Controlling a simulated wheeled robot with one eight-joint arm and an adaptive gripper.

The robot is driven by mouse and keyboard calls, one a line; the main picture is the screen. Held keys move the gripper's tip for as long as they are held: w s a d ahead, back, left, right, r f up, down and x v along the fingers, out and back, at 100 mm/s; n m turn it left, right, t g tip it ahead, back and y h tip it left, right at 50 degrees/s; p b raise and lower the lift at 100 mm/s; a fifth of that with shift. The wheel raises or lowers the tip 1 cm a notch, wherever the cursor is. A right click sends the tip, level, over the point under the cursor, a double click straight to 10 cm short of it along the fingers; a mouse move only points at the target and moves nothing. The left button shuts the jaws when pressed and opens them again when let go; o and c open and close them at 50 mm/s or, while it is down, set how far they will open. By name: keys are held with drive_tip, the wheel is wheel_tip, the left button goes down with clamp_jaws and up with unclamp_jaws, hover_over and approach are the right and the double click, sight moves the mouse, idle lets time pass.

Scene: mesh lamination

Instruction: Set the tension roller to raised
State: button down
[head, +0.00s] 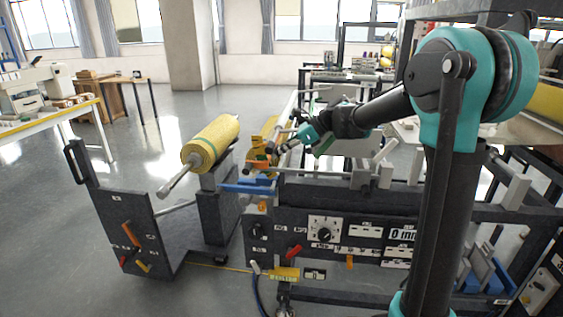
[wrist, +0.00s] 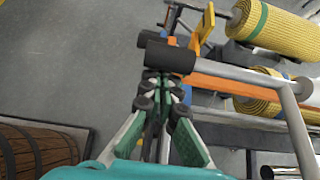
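My gripper (head: 282,149) reaches left over the machine frame in the head view. In the wrist view its two green-and-grey fingers (wrist: 161,82) are nearly together, with nothing seen held between them. Their tips are right at a black cylindrical grip (wrist: 170,60) on the end of a grey bent bar (wrist: 240,76). I cannot tell whether they touch it. The bar runs right, then bends down the picture. This looks like the tension roller's lever, but no label on it is readable.
A yellow mesh roll (head: 211,142) sits on a dark stand at the left; it also shows in the wrist view (wrist: 268,24). A second yellow roll (wrist: 262,92) lies close behind the bar. The control panel (head: 340,236) has a dial and a red lever (head: 294,252).

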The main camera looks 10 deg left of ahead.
drive_tip(key=shift+a+r, duration=0.25)
drive_tip(key=shift+r, duration=0.8)
